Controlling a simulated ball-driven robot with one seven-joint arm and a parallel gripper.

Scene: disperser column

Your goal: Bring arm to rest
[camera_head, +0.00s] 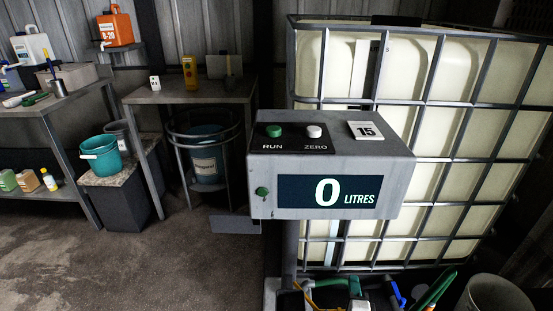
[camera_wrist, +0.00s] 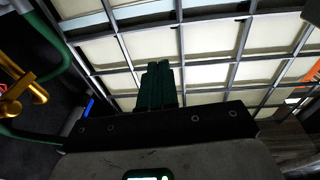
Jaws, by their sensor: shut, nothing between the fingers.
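My gripper (camera_wrist: 158,85) shows in the wrist view as two dark green fingers side by side, closed together with nothing between them. They point toward the caged white tank (camera_wrist: 215,62) and no held thing shows. In the head view I cannot make out the gripper. The grey dispenser head (camera_head: 330,165) stands in front of the tank there, with a green RUN button, a white ZERO button and a display reading 0 litres. A small card on its top reads 15.
A brass fitting (camera_wrist: 22,88) and a green hose (camera_wrist: 45,50) are close at left in the wrist view. The head view shows a table (camera_head: 190,95), a teal bucket (camera_head: 100,155) on a plinth, and a drum in a round frame (camera_head: 205,150). The floor at lower left is clear.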

